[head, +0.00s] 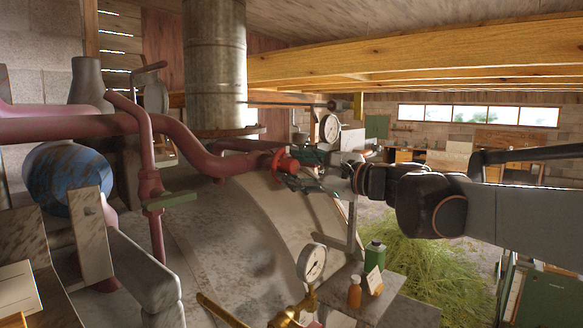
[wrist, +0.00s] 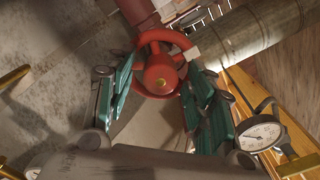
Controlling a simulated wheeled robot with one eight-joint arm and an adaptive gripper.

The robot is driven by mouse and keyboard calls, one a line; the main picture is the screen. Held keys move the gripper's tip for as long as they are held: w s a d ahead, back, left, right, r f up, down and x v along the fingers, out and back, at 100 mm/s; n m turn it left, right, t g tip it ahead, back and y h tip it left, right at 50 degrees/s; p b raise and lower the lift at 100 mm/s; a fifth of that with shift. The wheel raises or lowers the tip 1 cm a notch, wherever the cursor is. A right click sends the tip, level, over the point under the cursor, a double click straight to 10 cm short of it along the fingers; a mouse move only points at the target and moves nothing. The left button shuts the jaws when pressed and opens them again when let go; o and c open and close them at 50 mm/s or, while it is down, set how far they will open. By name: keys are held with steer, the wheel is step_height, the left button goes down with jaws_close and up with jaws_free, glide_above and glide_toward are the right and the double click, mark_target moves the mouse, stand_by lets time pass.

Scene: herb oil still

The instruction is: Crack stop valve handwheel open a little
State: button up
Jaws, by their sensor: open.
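The red stop valve handwheel (head: 279,163) sits at the end of the dark red pipe in the middle of the head view. The fingertips are close to the rim. I cannot tell whether they touch it. Part of the rim is hidden behind the hub and fingers.
A pressure gauge (head: 330,128) stands just behind my gripper, and another gauge (head: 312,262) sits lower on brass fittings. A green bottle (head: 375,256) and an orange bottle (head: 354,292) stand on a small shelf below. A large metal flue (head: 215,65) rises behind the pipe.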

steer(key=shift+s+d+r, duration=0.1)
steer(key=shift+s+d, duration=0.05)
steer(key=c, duration=1.1)
steer(key=shift+o, duration=0.2)
steer(key=shift+n, duration=0.4)
steer(key=n+b, duration=0.1)
steer(key=n, duration=0.3)
steer(key=shift+b, duration=0.35)
steer(key=n+b, duration=0.1)
steer(key=n, duration=0.4)
steer(key=shift+f, duration=0.2)
steer(key=o, duration=1.1)
steer(key=shift+r, duration=0.1)
steer(key=shift+c, duration=0.2)
